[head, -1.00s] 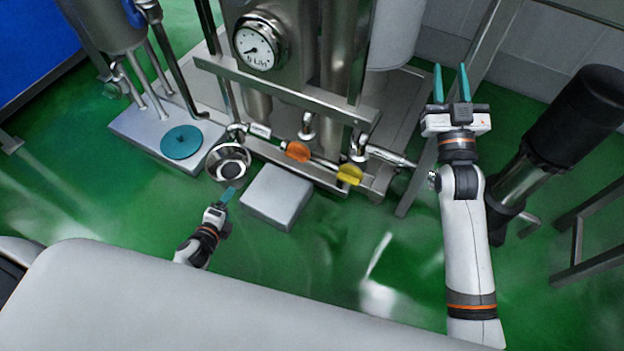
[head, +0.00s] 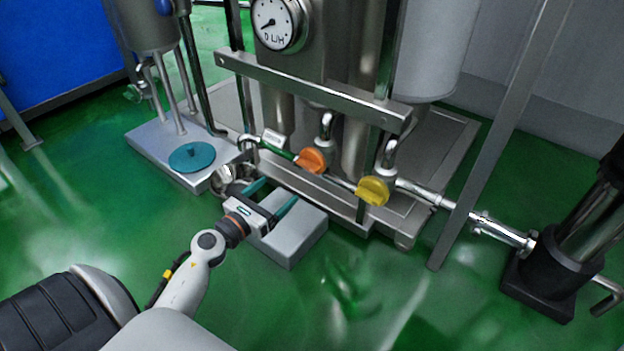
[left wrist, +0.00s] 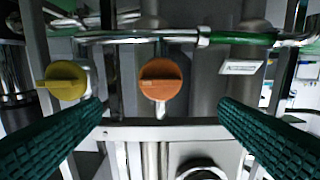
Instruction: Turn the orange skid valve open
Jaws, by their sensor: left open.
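The orange valve handle (head: 312,161) is on the pipe at the front of the steel skid (head: 330,85). In the left wrist view the orange valve (left wrist: 161,79) lies ahead, between the two green fingers and apart from both. My left gripper (head: 277,194) is open and empty, below and to the left of the orange valve in the head view, above the grey block. The yellow valve handle (head: 373,191) sits to the right of the orange one; it shows at the left in the left wrist view (left wrist: 63,80). My right gripper is out of view.
A grey block (head: 290,237) stands on the floor under my left gripper. A steel bowl-like part (head: 232,178) and a teal disc (head: 192,157) are to the left. A slanted steel post (head: 492,140) and dark cylinder (head: 575,255) stand at right. A flow gauge (head: 275,22) is above.

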